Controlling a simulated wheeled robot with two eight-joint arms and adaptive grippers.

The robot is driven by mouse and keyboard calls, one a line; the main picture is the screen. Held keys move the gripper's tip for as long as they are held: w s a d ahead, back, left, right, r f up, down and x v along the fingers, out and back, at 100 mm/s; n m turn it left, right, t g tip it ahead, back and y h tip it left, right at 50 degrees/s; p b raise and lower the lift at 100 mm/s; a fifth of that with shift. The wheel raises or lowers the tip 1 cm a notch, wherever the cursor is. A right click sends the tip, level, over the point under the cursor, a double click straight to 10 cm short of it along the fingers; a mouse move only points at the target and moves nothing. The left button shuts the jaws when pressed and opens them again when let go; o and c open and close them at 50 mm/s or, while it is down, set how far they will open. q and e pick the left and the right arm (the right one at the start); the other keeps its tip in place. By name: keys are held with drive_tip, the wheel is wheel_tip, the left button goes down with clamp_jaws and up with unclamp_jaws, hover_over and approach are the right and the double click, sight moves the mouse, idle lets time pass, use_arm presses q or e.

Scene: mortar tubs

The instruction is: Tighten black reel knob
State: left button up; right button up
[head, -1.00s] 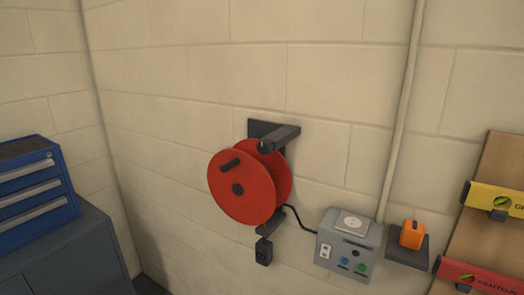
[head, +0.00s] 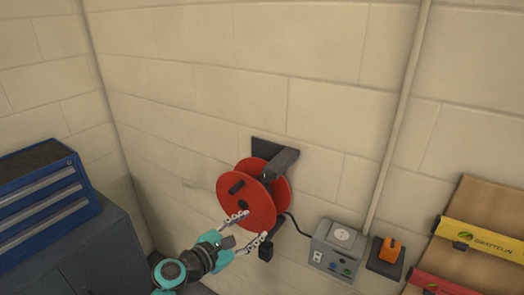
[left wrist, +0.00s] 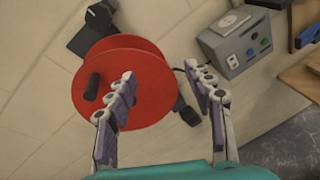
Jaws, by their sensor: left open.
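A red reel (head: 262,208) hangs on a dark wall bracket (head: 284,160). A black peg-like knob (head: 237,187) sticks out of its front disc; it also shows in the left wrist view (left wrist: 93,86), left of my fingers. My left gripper (head: 256,224) is open and empty in front of the reel's lower part. In the left wrist view its fingers (left wrist: 160,72) stand apart over the red disc (left wrist: 150,90). Contact cannot be told. My right gripper is not in view.
A grey socket box (head: 335,248) is on the wall right of the reel, joined by a black cable. An orange item (head: 391,249) sits on a dark holder beside it. A board with yellow (head: 478,238) and red tools is far right. A blue toolbox (head: 40,190) stands left.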

sight(264, 178)
use_arm(q)
drive_tip(key=w+a+r+n+t+p, duration=0.1)
drive_tip(key=w+r+n+t+p, duration=0.2)
drive_tip(key=r+n, duration=0.5)
drive_tip(key=shift+g+h, duration=0.3)
drive_tip(key=x, duration=0.8)
drive_tip(key=shift+w+a, duration=0.2)
drive_tip(key=shift+w, duration=0.15)
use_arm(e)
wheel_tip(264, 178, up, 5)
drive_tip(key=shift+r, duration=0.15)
use_arm(q)
drive_tip(key=c, duration=1.2)
